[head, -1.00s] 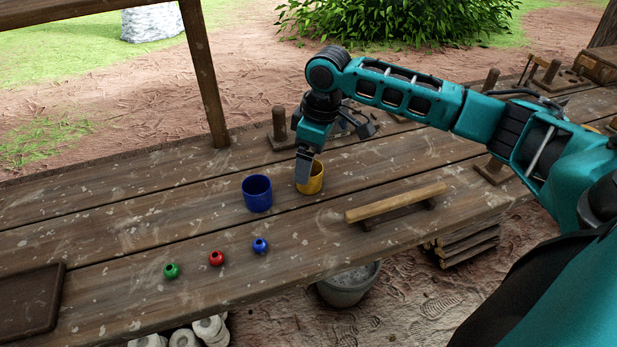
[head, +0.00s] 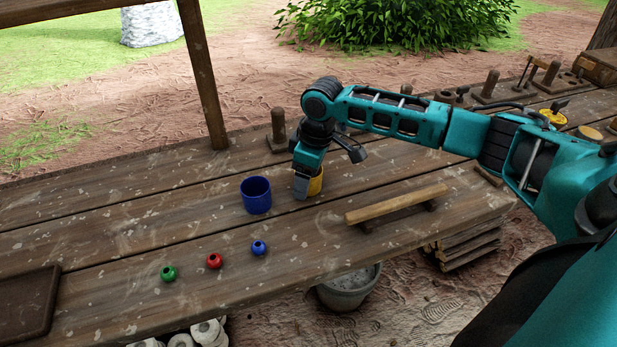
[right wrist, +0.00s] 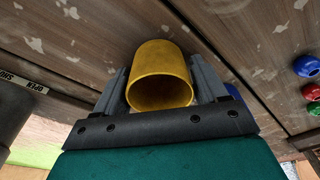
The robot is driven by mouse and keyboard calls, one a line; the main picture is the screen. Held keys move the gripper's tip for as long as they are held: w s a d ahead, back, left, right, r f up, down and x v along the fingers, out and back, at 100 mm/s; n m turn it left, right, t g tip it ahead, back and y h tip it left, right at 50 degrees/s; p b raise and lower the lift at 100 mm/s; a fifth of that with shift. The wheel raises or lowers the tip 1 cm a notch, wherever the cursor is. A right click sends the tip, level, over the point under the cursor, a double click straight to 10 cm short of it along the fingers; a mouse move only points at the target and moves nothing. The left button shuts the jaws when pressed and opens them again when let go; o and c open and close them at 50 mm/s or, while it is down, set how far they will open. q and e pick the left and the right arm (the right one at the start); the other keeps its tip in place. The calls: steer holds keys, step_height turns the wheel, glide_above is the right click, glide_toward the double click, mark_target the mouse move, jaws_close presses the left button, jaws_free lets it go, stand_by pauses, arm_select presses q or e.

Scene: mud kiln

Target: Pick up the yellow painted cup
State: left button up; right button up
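The yellow painted cup (head: 316,183) stands on the wooden bench, to the right of a blue cup (head: 256,194). My right gripper (head: 302,188) is lowered over it and hides its left part in the head view. In the right wrist view the yellow cup (right wrist: 160,75) has its mouth towards the camera, between the two fingers of my right gripper (right wrist: 160,80). One finger lies on each side, close to the wall, with narrow gaps near the mouth. Contact is not clear. My left gripper is not in view.
Green (head: 168,273), red (head: 214,261) and blue (head: 259,248) small round pots stand in front of the cups. A wooden bar (head: 397,204) lies to the right. A dark tray (head: 28,303) is at the left. The left middle of the bench is clear.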

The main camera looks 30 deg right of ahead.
steer(key=c, duration=0.7)
